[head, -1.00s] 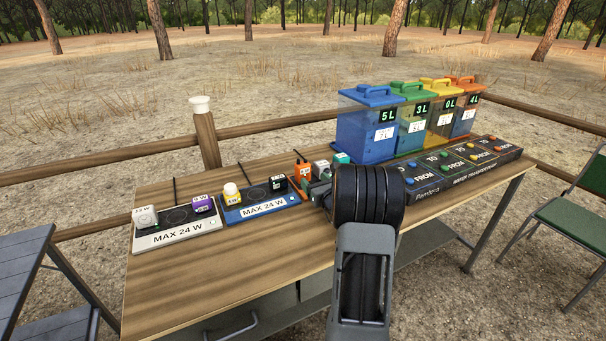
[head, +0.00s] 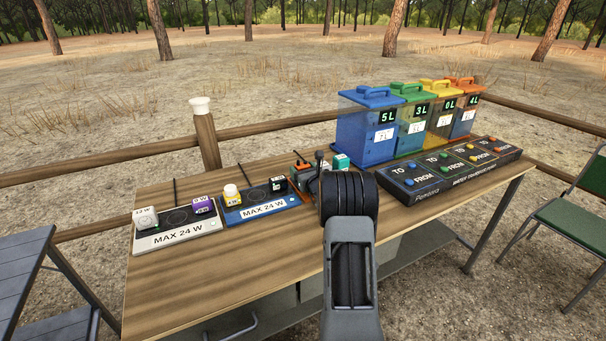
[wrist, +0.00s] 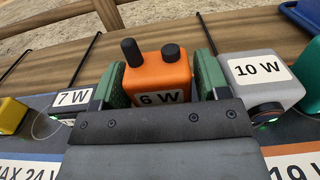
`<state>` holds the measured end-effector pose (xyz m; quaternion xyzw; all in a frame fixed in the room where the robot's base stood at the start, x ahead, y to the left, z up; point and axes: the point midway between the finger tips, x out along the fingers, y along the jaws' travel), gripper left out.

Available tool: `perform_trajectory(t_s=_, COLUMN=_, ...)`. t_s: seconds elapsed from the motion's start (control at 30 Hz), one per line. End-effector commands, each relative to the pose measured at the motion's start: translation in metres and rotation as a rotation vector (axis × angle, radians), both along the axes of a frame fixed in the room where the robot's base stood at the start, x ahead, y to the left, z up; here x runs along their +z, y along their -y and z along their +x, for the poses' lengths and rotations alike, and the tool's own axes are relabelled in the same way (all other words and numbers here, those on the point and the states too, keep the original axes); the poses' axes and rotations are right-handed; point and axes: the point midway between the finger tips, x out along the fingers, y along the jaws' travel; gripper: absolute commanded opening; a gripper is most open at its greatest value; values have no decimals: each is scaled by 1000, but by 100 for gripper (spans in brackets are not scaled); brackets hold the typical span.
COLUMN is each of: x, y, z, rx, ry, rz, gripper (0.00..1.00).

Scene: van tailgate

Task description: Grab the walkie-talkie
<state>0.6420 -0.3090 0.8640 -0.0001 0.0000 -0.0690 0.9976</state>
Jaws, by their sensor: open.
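The walkie-talkie is the orange block-like device (wrist: 158,75) with a black antenna and a black knob on top and a "6 W" label. In the wrist view it stands upright between the two green fingers of my gripper (wrist: 161,80), one finger on each side. The jaws are open around it; I cannot tell whether either finger touches it. Its lower part is hidden behind the gripper body. In the head view only a bit of orange (head: 301,166) shows, beside my gripper, and my arm covers much of that spot.
A dark "7 W" device (wrist: 75,98) stands close left of the gripper and a grey "10 W" device (wrist: 262,80) close right. A blue charging pad (head: 235,214) and a white pad (head: 160,239) lie to the left. Several lidded tanks and a black pump panel (head: 455,170) stand right.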

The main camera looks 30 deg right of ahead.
Motion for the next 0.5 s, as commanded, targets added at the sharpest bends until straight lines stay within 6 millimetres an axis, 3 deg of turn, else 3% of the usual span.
perform_trajectory(t_s=0.17, x=0, y=0, z=0, rx=0, ry=0, rz=0, gripper=68)
perform_trajectory(t_s=0.5, x=0, y=0, z=0, rx=0, ry=0, rz=0, gripper=36)
